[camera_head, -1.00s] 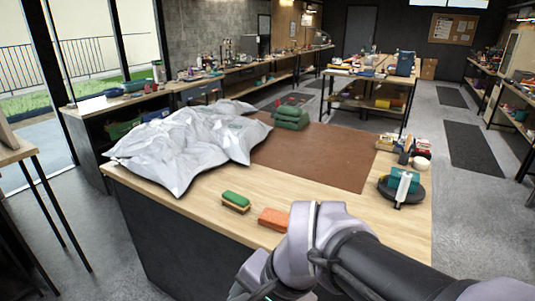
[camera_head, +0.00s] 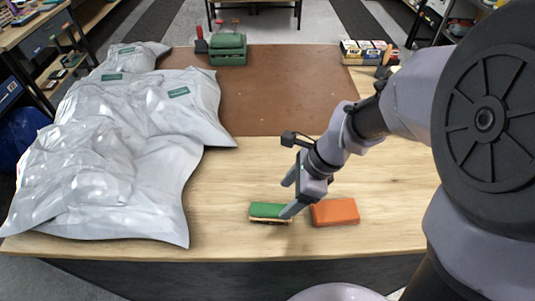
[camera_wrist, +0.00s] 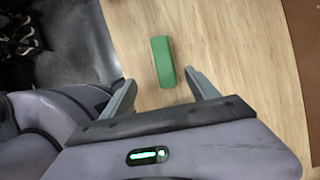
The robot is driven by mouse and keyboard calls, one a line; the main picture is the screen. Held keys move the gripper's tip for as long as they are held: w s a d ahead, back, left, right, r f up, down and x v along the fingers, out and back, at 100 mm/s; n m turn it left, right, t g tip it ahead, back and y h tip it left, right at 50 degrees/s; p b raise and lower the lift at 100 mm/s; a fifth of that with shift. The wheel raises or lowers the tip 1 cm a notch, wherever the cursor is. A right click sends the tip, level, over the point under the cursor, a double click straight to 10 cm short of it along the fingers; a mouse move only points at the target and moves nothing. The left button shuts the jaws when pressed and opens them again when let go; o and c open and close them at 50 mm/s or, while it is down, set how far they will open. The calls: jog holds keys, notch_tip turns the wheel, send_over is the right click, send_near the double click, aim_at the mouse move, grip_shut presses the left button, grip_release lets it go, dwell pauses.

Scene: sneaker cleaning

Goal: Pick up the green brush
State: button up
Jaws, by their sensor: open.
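The green brush (camera_head: 268,210) lies on the wooden worktop near its front edge, green side up, with a tan lower part showing in the head view. In the wrist view the brush (camera_wrist: 162,62) lies lengthwise ahead of the gap between my fingers, nearer the right finger. My gripper (camera_head: 289,197) is open and empty, just above the brush. In the wrist view my gripper (camera_wrist: 160,88) shows both fingers spread wide, one on either side of the brush's near end. One fingertip overlaps the brush's right end in the head view; I cannot tell whether they touch.
An orange block (camera_head: 335,212) lies close to the right of the brush. Large grey-white plastic bags (camera_head: 150,130) cover the left of the table. A brown mat (camera_head: 290,90), a green stack (camera_head: 228,50) and small boxes (camera_head: 368,52) are farther back.

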aim_at(272, 208)
jog(key=b+x, duration=0.1)
jog(key=x, duration=0.4)
jog(key=shift+f+b, duration=0.15)
jog(key=shift+b, duration=0.2)
jog(key=b+x, duration=0.2)
jog(key=x, duration=0.1)
jog(key=w+b+x, duration=0.1)
jog(key=x, duration=0.1)
jog(key=shift+f, duration=0.2)
jog(key=shift+a+r, duration=0.1)
jog(key=shift+r, duration=0.05)
jog(key=shift+f, duration=0.25)
jog(key=shift+c, duration=0.2)
jog(key=c, duration=1.5)
